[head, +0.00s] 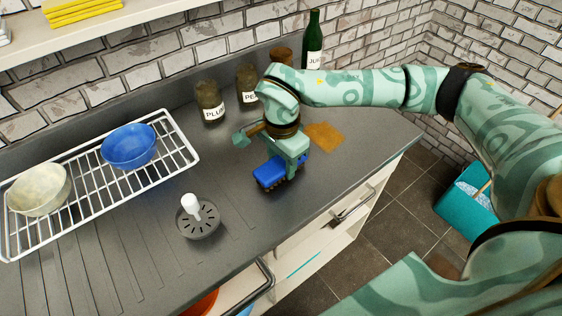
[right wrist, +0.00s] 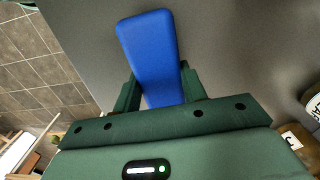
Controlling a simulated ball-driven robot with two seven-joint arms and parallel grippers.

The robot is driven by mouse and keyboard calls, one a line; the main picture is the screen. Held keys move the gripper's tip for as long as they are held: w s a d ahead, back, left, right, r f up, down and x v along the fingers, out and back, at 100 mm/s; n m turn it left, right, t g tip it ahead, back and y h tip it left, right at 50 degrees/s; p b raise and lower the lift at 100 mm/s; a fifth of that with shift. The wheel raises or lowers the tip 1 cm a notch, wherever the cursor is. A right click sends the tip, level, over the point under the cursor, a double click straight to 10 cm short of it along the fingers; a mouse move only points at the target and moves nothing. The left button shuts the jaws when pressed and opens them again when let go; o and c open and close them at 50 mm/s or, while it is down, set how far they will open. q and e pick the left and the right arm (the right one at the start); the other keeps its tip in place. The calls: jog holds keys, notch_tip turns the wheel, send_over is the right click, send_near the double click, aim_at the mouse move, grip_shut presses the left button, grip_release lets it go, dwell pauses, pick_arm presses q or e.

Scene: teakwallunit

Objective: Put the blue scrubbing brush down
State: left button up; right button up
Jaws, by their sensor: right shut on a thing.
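The blue scrubbing brush (head: 270,173) is at my right gripper (head: 292,163), over the dark grey countertop (head: 240,210). Its brown bristles face down, close to the counter; I cannot tell whether they touch it. In the right wrist view the brush's blue back (right wrist: 148,55) sticks out between the two green fingers of my right gripper (right wrist: 158,85), which is shut on it. My left gripper is not in view.
A wire rack (head: 180,135) holds a blue bowl (head: 129,146) and a cream bowl (head: 38,190). Labelled jars (head: 208,101) and a green bottle (head: 313,40) stand behind.

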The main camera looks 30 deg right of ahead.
jog(key=shift+f, duration=0.25)
jog(key=o, duration=0.9)
jog(key=r+p, duration=0.1)
jog(key=r, duration=0.4)
jog(key=r+p, duration=0.1)
jog(key=r, duration=0.5)
jog(key=r+p, duration=0.1)
jog(key=r, duration=0.4)
jog(key=shift+s+d+r, duration=0.15)
jog(key=shift+d, duration=0.15)
